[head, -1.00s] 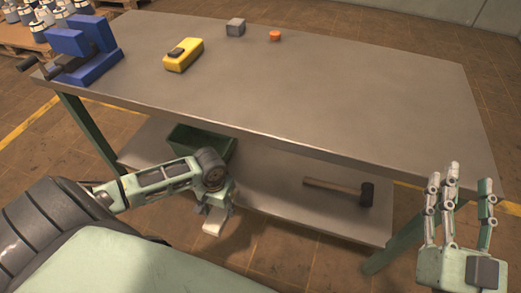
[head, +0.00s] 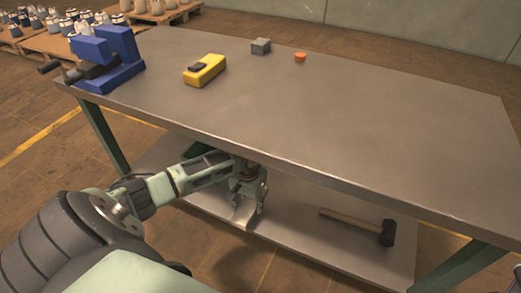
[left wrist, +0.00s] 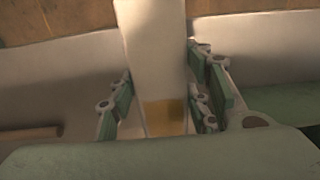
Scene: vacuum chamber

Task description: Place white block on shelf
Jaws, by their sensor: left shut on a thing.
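The white block (left wrist: 153,50) stands between the fingers of my left gripper (left wrist: 160,110) in the left wrist view. The gripper is shut on it. In the head view my left gripper (head: 250,195) reaches under the table's front edge, over the lower shelf (head: 300,225). The white block (head: 243,215) hangs below its fingers, partly hidden; whether it touches the shelf cannot be told. My right gripper is not clearly in view.
A mallet (head: 357,226) lies on the shelf to the right. A green bin (head: 203,155) is mostly hidden behind my left arm. The steel tabletop (head: 340,120) above holds a blue vise (head: 110,60), a yellow device (head: 204,70), a grey block (head: 261,46) and an orange piece (head: 300,57).

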